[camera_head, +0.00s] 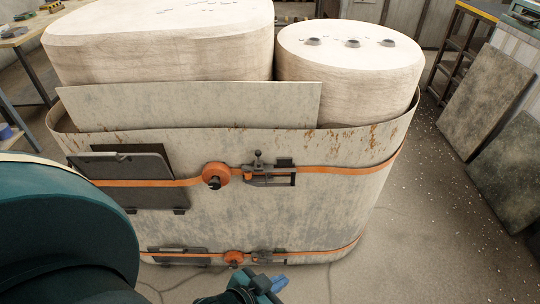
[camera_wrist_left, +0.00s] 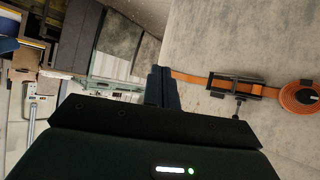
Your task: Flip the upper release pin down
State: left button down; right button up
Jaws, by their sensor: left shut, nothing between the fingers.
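The upper release pin (camera_head: 258,156) stands upright with a dark knob on the latch of the upper orange strap (camera_head: 340,170). This latch (camera_head: 284,178) sits right of an orange reel (camera_head: 215,175) on the large vessel's side. My left gripper (camera_head: 278,284) is low at the bottom centre, below and apart from the upper pin, near the lower latch. In the left wrist view its fingers (camera_wrist_left: 162,88) are shut and empty. That view shows a strap latch (camera_wrist_left: 235,88) with a projecting pin (camera_wrist_left: 238,108); I cannot tell which strap. My right gripper is not in view.
A lower orange strap with its own reel (camera_head: 233,258) and latch (camera_head: 266,255) runs near the vessel's base. A dark panel (camera_head: 125,178) hangs left of the upper reel. Large slabs (camera_head: 490,98) lean at the right. The floor (camera_head: 430,235) right of the vessel is mostly clear.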

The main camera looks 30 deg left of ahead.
pick_arm(q)
jog(key=shift+s+a, duration=0.15)
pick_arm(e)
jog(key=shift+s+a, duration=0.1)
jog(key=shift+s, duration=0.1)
pick_arm(q)
jog(key=w+a+r+m+t+y+b, duration=0.1)
jog(key=w+a+r+m+t+y, duration=0.1)
jog(key=w+a+r, duration=0.3)
jog(key=w+a+r+m+t+y, duration=0.3)
jog(key=w+a+r+m+y, duration=0.1)
jog(key=w+a, duration=0.6)
jog(key=shift+w+a+r+m+t+b, duration=0.15)
jog(key=shift+w+r+m+t+b, duration=0.2)
jog(key=shift+w+r, duration=0.5)
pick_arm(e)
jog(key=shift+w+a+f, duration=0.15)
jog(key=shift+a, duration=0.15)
pick_arm(q)
jog(key=w+a+f, duration=0.3)
jog(key=w+a, duration=0.2)
jog(key=w, duration=0.4)
jog(key=shift+w+f, duration=0.3)
jog(key=shift+w, duration=0.1)
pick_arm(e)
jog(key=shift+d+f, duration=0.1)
